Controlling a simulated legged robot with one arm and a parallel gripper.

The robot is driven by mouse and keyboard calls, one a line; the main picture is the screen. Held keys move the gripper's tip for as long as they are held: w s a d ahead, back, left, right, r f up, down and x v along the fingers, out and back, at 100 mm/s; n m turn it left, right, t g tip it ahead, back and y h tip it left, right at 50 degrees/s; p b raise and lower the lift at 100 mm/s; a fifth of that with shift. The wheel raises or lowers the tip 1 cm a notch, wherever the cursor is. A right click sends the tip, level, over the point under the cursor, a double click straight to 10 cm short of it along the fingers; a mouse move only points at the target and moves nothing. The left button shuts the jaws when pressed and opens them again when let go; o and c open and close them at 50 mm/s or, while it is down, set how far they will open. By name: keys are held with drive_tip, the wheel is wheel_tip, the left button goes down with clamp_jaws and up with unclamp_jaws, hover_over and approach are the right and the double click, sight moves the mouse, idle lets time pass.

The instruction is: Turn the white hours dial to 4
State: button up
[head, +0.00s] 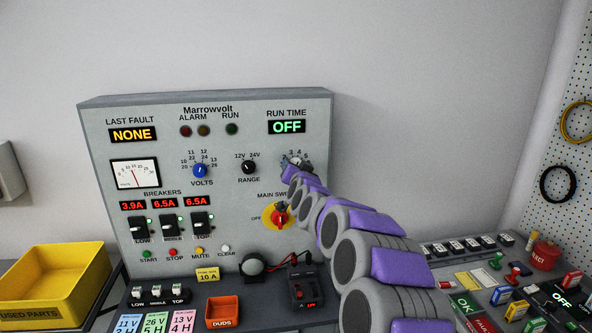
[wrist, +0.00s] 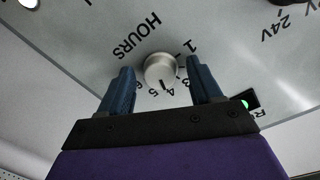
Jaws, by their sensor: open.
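The white hours dial (wrist: 159,68) shows as a round pale knob on the grey panel in the wrist view, with HOURS lettered beside it and numbers around it. A small dark mark on its rim points between 4 and 5, seemingly a little nearer 4; it is too small to be exact. My gripper (wrist: 160,88) is open, one blue finger on each side of the dial. I cannot tell whether either finger touches it. In the head view my gripper (head: 294,171) covers most of the dial, below the RUN TIME display (head: 287,127), which reads OFF.
The blue volts dial (head: 200,171) and black range dial (head: 249,167) are left of my gripper. The red main switch (head: 279,217) is below it, close to my arm. A yellow bin (head: 62,262) stands at left; small parts crowd the right bench.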

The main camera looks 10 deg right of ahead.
drive_tip(key=s+r+p, duration=0.1)
drive_tip(key=s+p, duration=0.2)
drive_tip(key=s, duration=1.4)
drive_tip(key=shift+s+a, duration=0.15)
drive_tip(key=shift+a, duration=0.1)
drive_tip(key=s+a+f+n+g+y, duration=0.25)
drive_tip(key=s+f+g, duration=0.2)
drive_tip(key=s, duration=0.45)
drive_tip(key=s+a+f+n+g+y, duration=0.1)
drive_tip(key=s+a+f+n+g, duration=0.3)
drive_tip(key=s, duration=0.4)
drive_tip(key=s+d+f+g+h, duration=0.1)
drive_tip(key=s+d+f+g, duration=0.1)
drive_tip(key=s, duration=0.8)
drive_tip(key=s+d+f+g+h, duration=0.1)
drive_tip(key=s+g, duration=0.4)
drive_tip(key=s, duration=0.6)
drive_tip(key=s+d+f+g+h, duration=0.1)
drive_tip(key=s+d+f+g, duration=0.2)
drive_tip(key=s, duration=0.7)
drive_tip(key=shift+s+d+f, duration=0.35)
drive_tip(key=shift+d+f, duration=0.25)
